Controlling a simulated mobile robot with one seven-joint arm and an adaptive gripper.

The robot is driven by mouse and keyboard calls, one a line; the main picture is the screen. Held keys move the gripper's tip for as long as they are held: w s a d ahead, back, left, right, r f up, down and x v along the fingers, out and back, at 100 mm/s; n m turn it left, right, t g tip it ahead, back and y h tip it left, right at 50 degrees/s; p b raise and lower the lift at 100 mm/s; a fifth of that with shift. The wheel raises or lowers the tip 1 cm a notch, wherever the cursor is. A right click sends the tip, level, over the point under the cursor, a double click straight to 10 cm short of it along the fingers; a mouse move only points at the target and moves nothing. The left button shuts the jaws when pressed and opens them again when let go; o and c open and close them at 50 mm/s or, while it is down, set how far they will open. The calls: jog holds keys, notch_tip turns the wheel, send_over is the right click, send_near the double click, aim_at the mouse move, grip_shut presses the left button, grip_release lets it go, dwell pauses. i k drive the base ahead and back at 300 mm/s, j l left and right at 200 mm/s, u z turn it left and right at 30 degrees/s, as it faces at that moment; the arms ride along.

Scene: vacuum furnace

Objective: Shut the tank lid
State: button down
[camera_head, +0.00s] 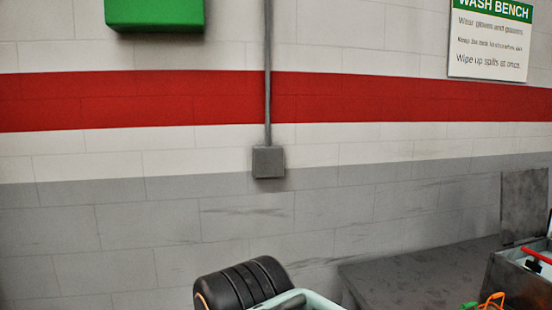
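The tank (503,284) is a worn grey metal box at the right edge, cut off by the picture's border. A flat grey lid (524,204) stands upright at its back, near the wall, so the tank is open. Part of the inside shows, with a red bar-like piece (541,256) at the opening. The lid's hinge is too small to make out. My gripper is not in view, so its state does not show.
The tank stands on a dark grey bench (420,275), whose left part is bare. Small orange and green items (490,301) lie in front of the tank. A black ribbed cylinder with a pale green part shows at the bottom middle. A wall with a conduit box (268,161) stands behind.

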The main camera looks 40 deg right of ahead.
aim_at(523, 208)
jog(key=i+l+z, duration=0.1)
jog(key=i+z, duration=0.65)
jog(key=z, duration=0.25)
jog(key=i+z, duration=0.2)
jog(key=z, duration=0.15)
jog(key=i+z, duration=0.2)
jog(key=z, duration=0.2)
jog(key=i+z, duration=0.2)
jog(key=z, duration=0.15)
